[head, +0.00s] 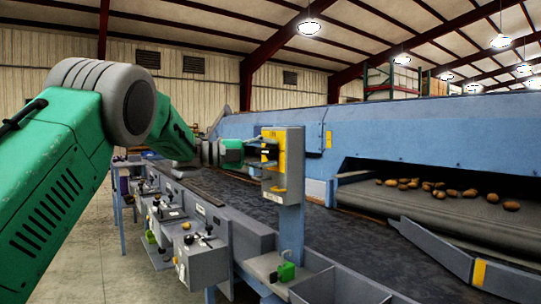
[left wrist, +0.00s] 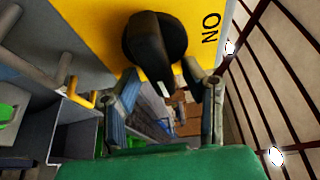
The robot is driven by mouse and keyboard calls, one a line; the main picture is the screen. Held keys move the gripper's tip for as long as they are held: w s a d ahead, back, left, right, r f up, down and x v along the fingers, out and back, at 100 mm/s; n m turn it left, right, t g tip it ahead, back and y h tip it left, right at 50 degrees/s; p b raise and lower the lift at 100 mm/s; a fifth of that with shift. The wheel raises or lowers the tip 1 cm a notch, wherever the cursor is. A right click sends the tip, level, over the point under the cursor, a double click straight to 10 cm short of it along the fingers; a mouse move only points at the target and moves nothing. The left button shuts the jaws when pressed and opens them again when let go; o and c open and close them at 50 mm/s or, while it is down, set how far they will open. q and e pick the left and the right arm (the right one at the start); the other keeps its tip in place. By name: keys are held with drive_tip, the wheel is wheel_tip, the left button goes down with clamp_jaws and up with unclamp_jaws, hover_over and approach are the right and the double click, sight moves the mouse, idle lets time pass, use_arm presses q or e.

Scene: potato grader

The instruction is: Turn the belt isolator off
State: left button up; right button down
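The belt isolator is a grey box (head: 295,160) with a yellow plate (head: 268,185) on a blue-grey post. In the left wrist view its yellow plate (left wrist: 102,14) carries a black rotary knob (left wrist: 155,40) with a white mark near one end. The word ON stands sideways to the right of the knob. My left gripper (head: 268,152) is at the front of the box. In the left wrist view its fingers (left wrist: 162,80) are apart, with the knob's lower end between or just beyond the tips. I cannot tell whether they touch it. My right gripper is out of view.
A dark conveyor belt (head: 370,240) runs behind the post. Potatoes (head: 440,190) lie on a raised belt at the right. Control boxes with levers (head: 205,262) line the near side. A green part (head: 286,271) sits below the isolator. Open floor (head: 105,265) lies at the left.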

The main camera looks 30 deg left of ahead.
use_arm(q)
drive_tip(key=v, duration=1.2)
drive_tip(key=shift+w, duration=0.1)
drive_tip(key=shift+a, duration=0.15)
